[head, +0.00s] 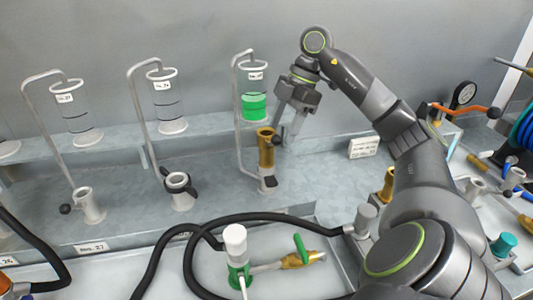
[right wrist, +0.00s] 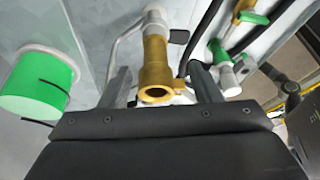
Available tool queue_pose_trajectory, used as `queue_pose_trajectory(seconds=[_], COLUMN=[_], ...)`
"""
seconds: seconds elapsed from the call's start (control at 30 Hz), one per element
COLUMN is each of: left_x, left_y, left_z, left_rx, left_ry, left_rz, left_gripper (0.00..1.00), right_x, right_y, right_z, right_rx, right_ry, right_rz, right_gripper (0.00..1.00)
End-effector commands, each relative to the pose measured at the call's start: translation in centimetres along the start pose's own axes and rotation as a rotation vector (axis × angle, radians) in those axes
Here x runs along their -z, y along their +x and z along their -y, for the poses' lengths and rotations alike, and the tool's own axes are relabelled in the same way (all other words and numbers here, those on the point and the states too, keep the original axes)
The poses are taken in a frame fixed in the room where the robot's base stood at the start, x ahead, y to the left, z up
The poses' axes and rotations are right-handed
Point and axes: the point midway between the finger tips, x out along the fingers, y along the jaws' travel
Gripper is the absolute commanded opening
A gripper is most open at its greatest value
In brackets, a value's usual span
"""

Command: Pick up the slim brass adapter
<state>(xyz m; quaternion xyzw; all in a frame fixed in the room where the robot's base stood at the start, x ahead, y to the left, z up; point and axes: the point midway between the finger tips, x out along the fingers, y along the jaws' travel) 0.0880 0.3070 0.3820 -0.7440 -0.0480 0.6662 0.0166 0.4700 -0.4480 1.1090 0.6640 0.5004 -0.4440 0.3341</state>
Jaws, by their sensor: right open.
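A brass adapter (head: 266,150), narrow with a wider open top, stands upright on the grey fitting below the green-filled sight glass. It also shows in the right wrist view (right wrist: 155,66), its open ring end facing the camera. My right gripper (head: 288,115) is open and empty, just above and right of the adapter. In the right wrist view the adapter shows between the two fingers, with space on both sides; contact is not visible. A second brass piece (head: 388,185) stands farther right, partly hidden by my right arm. My left gripper is not in view.
The green-filled sight glass (head: 255,106) and its bent pipe stand close behind the adapter. Black hoses (head: 190,240) and a white-capped green valve (head: 236,255) lie in front. A brass nozzle (head: 300,260) lies beside the valve. A small label plate (head: 363,148) stands right.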

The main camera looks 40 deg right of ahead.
Motion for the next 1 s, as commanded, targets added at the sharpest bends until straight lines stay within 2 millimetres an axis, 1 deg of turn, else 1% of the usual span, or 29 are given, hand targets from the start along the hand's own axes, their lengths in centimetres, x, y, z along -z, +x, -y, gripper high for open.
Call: queue_pose_trajectory(seconds=[0.03,0.17,0.27,0.4,0.53,0.63,0.83,0.87,1.0], left_x=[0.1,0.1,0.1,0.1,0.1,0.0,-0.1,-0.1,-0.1], left_y=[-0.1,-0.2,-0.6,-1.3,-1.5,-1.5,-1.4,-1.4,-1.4], left_z=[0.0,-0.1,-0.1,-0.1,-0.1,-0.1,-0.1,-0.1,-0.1], left_rx=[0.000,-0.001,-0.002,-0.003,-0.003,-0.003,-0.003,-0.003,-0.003], left_ry=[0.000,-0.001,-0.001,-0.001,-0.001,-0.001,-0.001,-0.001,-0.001], left_rz=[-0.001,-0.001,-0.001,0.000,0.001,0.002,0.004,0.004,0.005], left_gripper=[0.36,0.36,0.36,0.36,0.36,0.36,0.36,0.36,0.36], right_x=[0.0,0.1,0.3,0.7,0.6,0.6,0.6,0.6,0.6], right_y=[0.5,1.1,2.0,3.8,5.5,6.0,6.1,6.1,6.1], right_z=[0.1,0.0,-0.2,-0.7,-0.7,-0.7,-0.8,-0.8,-0.8], right_rx=[0.002,0.000,0.002,0.003,0.002,0.000,-0.001,-0.001,-0.001], right_ry=[0.000,-0.001,-0.001,-0.001,-0.001,-0.001,-0.001,-0.001,-0.001], right_rz=[0.000,-0.001,-0.003,-0.004,-0.001,-0.001,0.000,0.000,0.000], right_gripper=[0.57,0.57,0.57,0.57,0.57,0.57,0.57,0.55,0.36])
